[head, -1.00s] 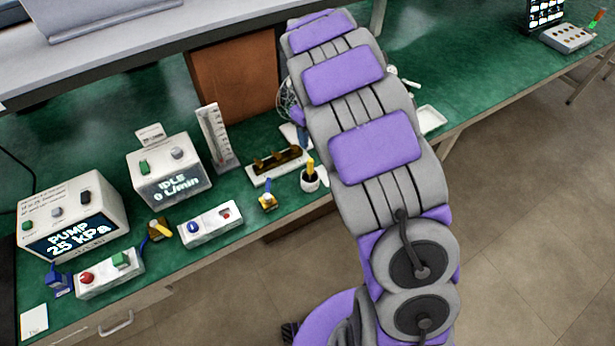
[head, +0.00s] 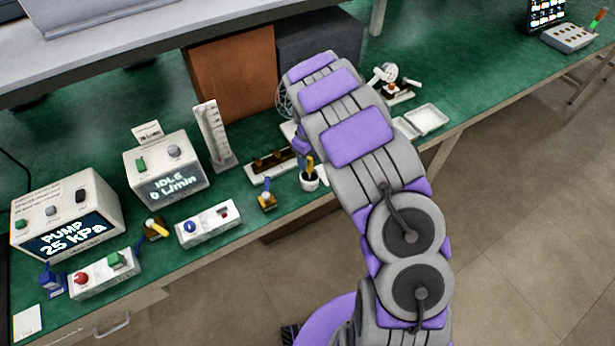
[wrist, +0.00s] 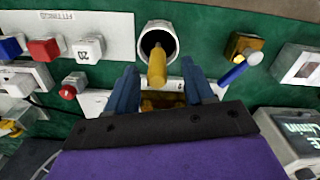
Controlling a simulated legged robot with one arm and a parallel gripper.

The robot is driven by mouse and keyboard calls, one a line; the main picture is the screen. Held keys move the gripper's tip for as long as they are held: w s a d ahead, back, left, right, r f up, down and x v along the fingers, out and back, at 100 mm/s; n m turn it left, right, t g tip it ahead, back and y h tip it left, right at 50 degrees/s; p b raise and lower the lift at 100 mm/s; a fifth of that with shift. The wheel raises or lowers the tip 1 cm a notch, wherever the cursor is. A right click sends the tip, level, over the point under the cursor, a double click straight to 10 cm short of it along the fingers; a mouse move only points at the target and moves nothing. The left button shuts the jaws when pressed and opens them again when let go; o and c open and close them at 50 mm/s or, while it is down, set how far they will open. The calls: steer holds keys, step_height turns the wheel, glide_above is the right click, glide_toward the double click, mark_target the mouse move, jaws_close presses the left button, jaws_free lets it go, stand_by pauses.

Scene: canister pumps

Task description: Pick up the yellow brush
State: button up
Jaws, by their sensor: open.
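The yellow brush (head: 310,162) stands in a small white cup (head: 308,182) near the bench's front edge. In the wrist view, its yellow handle (wrist: 156,68) points up toward the camera out of the cup (wrist: 150,38), whose dark inside shows. The brush's lower end is hidden in the cup. My gripper (wrist: 160,72) is open, with one blue finger on each side of the handle. I cannot tell whether either finger touches it. In the head view, my arm hides most of the gripper, which is just above and behind the cup.
A switch box (head: 208,225) and the pump (head: 66,222) are further left. White trays (head: 424,120) lie right of my arm.

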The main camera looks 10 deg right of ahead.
mark_target(309, 172)
steer(key=shift+d+f, duration=0.4)
steer(key=shift+d, duration=0.15)
steer(key=f, duration=0.2)
steer(key=a+f+b, duration=0.1)
steer(key=f, duration=0.1)
steer(key=shift+f+b, duration=0.2)
steer(key=shift+b, duration=0.1)
steer(key=shift+w+a+f, duration=0.1)
steer(key=shift+a+f, duration=0.05)
steer(key=shift+d, duration=0.4)
steer(key=shift+c, duration=1.3)
steer(key=c, duration=0.3)
steer(key=shift+a, duration=0.3)
jaws_close()
